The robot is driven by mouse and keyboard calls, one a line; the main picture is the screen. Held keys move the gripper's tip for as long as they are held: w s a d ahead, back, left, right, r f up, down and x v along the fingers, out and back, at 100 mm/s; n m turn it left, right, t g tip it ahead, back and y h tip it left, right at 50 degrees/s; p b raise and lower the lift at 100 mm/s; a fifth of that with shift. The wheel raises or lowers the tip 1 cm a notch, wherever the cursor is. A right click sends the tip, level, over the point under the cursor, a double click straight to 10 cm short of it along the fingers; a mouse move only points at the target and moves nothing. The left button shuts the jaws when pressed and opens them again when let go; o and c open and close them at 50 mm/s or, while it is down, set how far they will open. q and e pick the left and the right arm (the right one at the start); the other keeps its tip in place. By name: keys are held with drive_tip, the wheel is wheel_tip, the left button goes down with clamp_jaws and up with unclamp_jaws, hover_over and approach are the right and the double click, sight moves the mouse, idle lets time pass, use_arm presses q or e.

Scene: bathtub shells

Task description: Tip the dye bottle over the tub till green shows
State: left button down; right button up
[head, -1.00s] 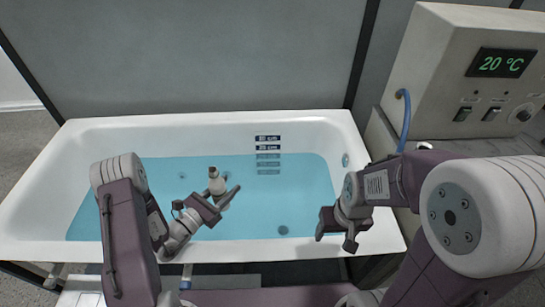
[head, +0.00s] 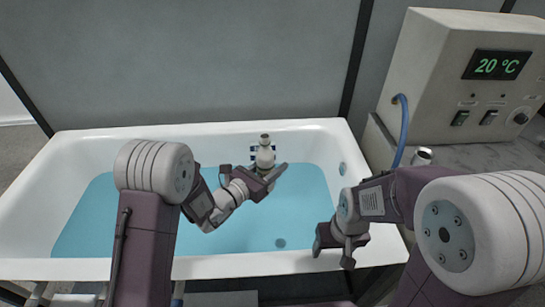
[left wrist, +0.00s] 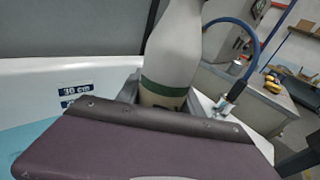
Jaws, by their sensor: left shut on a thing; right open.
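The dye bottle (head: 265,156), pale with a narrow neck, stands about upright in my left gripper (head: 264,177), which is shut on it. It is held above the blue water of the white tub (head: 90,148), in front of the far wall's depth labels. In the left wrist view the bottle (left wrist: 172,55) shows a green band low down; its top is cut off. The water (head: 110,225) looks plain blue, with no green in it. My right gripper (head: 335,243) is open and empty over the tub's front right rim.
A control box (head: 450,75) reading 20 °C stands at the right on a grey counter, with a blue hose (head: 403,130) running down from it. A small metallic item (head: 422,155) sits on the counter. The tub's left side is clear.

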use_arm(q)
drive_tip(key=shift+s+f+n+g+y+p, duration=0.2)
drive_tip(key=shift+s+f+n+g+p, duration=0.15)
drive_tip(key=shift+s+p, duration=0.35)
drive_tip(key=shift+s+f+n+g+y+p, duration=0.25)
drive_tip(key=shift+s+g+p, duration=0.1)
drive_tip(key=shift+p, duration=0.6)
drive_tip(key=shift+s+f+n+g+y+p, duration=0.15)
drive_tip(key=shift+s+f+n+g+p, duration=0.15)
drive_tip(key=shift+s+p, duration=0.4)
drive_tip(key=s+n+g+y+p, duration=0.1)
drive_tip(key=s+n+g+p, duration=0.6)
drive_tip(key=p, duration=1.6)
drive_tip(key=shift+s+r+g+y, duration=0.15)
drive_tip(key=shift+s+g+y, duration=0.25)
drive_tip(key=shift+s+g, duration=1.4)
drive_tip(key=shift+w+g, duration=0.35)
drive_tip(key=shift+g, duration=0.05)
